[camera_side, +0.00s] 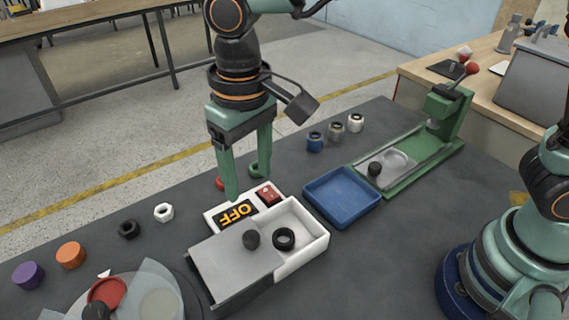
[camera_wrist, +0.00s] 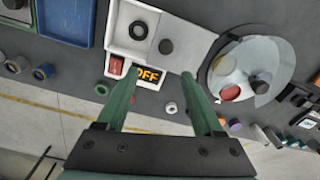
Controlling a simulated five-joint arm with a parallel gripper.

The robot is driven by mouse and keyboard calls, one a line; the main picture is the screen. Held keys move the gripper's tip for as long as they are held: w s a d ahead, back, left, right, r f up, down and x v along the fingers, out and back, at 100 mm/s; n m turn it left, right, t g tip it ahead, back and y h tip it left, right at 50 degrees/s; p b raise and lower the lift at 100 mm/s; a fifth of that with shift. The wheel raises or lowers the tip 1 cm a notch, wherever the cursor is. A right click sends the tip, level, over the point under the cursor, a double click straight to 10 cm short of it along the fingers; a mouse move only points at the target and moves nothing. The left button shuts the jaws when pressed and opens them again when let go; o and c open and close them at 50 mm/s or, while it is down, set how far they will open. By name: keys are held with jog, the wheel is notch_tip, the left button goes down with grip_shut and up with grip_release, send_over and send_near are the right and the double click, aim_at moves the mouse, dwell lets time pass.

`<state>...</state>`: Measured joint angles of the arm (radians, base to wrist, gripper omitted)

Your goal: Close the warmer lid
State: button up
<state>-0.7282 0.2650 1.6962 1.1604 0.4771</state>
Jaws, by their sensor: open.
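The warmer is a white box (camera_side: 318,240) with a black OFF display (camera_side: 237,214) and a red switch (camera_side: 268,195). Its flat grey lid (camera_side: 225,264) has a black knob (camera_side: 251,239) and sits to the left, leaving the right part of the box uncovered. A black ring (camera_side: 284,239) lies in that uncovered part. The lid (camera_wrist: 187,50) and its knob (camera_wrist: 166,47) also show in the wrist view. My gripper (camera_side: 246,184) is open and empty, fingers pointing down near the display's rear edge. In the wrist view my gripper (camera_wrist: 160,77) has its fingers spread, apart from the knob.
A blue tray (camera_side: 343,217) stands right of the warmer, with a green press-like fixture (camera_side: 405,183) beyond. A round device with a clear cover (camera_side: 150,275) is at lower left. Nuts and coloured caps (camera_side: 71,255) lie at left; small jars (camera_side: 315,142) stand behind.

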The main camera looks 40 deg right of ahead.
aim_at(250, 235)
jog(key=f, duration=0.8)
jog(key=a+f, duration=0.1)
jog(key=f, duration=0.3)
jog(key=shift+s+a+f, duration=0.1)
jog(key=shift+s+f, duration=0.15)
jog(key=shift+f, duration=0.15)
jog(key=shift+c, duration=0.3)
grip_shut()
jog(key=shift+r, duration=0.1)
dwell(0.6)
